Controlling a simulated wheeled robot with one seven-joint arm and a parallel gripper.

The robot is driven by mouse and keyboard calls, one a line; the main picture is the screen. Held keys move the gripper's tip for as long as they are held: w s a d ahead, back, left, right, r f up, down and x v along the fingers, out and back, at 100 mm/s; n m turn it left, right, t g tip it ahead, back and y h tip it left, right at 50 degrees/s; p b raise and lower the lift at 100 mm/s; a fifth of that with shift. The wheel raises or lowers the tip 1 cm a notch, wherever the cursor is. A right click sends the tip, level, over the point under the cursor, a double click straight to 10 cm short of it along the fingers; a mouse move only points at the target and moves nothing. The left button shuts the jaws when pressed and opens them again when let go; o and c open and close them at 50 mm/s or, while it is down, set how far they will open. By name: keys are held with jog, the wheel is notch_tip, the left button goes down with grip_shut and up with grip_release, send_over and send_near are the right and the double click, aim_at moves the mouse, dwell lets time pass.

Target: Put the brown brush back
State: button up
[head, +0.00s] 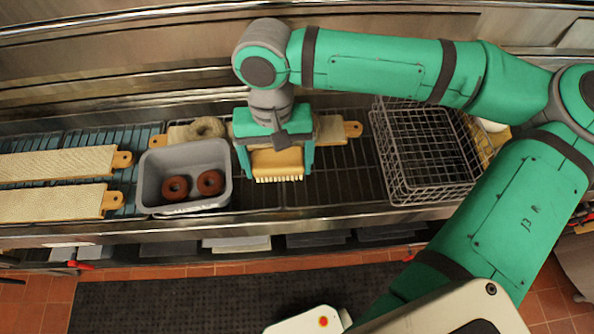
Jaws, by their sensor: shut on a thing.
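The brown brush (277,160) is a tan-brown block with a row of pale bristles along its lower edge. My gripper (275,168) is shut on it, with one green finger on each side. The brush is over the dark slatted rack (345,188), between the grey bin and the wire basket. I cannot tell whether its bristles touch the rack. My gripper's body hides part of the area behind the brush.
A grey bin (187,207) with two dark bagels (210,182) stands close on the left. A wire basket (428,160) stands on the right. Two cloth-covered boards (55,203) lie at far left.

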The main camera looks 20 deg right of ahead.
aim_at(297, 150)
jog(key=d+f, duration=0.2)
jog(key=f, duration=0.1)
jog(key=d+f, duration=0.1)
jog(key=shift+w+d+f, duration=0.2)
jog(key=shift+d+f, duration=0.15)
jog(key=shift+f, duration=0.05)
jog(key=shift+d+f, duration=0.2)
jog(key=shift+f, duration=0.8)
jog(key=shift+d+f, duration=0.2)
jog(key=shift+f, duration=0.75)
jog(key=shift+f, duration=0.1)
jog(key=o, duration=0.9)
jog(key=r, duration=0.4)
jog(key=w+r, duration=0.1)
jog(key=r, duration=0.7)
jog(key=shift+w+d+r, duration=0.1)
jog(key=shift+w+d, duration=0.1)
